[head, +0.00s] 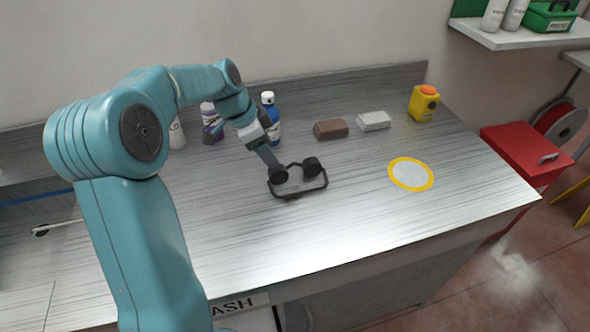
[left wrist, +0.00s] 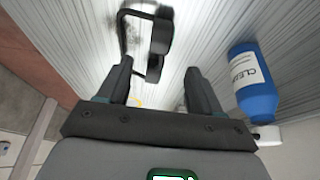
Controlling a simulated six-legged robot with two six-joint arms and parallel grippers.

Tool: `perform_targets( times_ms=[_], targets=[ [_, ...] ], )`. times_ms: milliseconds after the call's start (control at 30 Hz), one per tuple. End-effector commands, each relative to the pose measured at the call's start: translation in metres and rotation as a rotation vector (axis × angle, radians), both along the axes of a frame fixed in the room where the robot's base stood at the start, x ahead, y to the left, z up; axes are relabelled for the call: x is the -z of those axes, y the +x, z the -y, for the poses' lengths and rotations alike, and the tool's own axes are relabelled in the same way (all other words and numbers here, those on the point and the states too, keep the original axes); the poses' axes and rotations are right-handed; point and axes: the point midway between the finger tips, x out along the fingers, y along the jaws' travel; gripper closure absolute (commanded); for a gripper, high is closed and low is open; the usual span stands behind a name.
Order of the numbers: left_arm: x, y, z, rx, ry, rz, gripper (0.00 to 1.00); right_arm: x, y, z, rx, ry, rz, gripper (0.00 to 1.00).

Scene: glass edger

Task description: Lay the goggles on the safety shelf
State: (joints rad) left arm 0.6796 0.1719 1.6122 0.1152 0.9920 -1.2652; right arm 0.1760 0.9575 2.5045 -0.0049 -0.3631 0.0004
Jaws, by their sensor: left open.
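The black goggles (head: 316,193), with two round dark cups and a thin frame, lie on the grey streaked worktop. They also show in the left wrist view (left wrist: 161,38), their near end close to the space between the fingertips. My left gripper (head: 272,165) reaches down at the left cup of the goggles. Its fingers (left wrist: 160,72) are apart and not closed on anything; whether they touch the goggles I cannot tell. A white wall shelf (head: 530,40) at the upper right holds white bottles and a green box. My right gripper is not in view.
A blue bottle (head: 271,118) stands just behind my left gripper and shows in the wrist view (left wrist: 254,85). A brown block (head: 331,128), a pale block (head: 374,120) and a yellow container (head: 423,104) stand further right. A yellow-ringed disc (head: 411,174) lies on clear worktop.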

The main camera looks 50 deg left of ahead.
Motion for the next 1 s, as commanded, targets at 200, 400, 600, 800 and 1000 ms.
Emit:
perform_targets(
  times_ms=[200, 400, 600, 800, 1000],
  targets=[
    [0.029, 0.011, 0.006, 0.0, 0.0, -0.001, 0.35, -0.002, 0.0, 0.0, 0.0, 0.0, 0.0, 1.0],
    [0.045, 0.02, 0.011, 0.002, -0.002, -0.003, 0.35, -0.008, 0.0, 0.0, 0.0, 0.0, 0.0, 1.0],
    [0.072, 0.032, 0.017, 0.001, -0.001, -0.002, 0.35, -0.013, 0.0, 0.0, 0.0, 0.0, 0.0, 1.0],
    [0.078, 0.035, 0.017, 0.0, 0.0, 0.0, 0.35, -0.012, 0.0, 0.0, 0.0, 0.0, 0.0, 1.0],
    [0.078, 0.034, 0.017, 0.0, 0.001, 0.0, 0.68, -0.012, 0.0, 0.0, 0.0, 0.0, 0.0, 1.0]
  ],
)
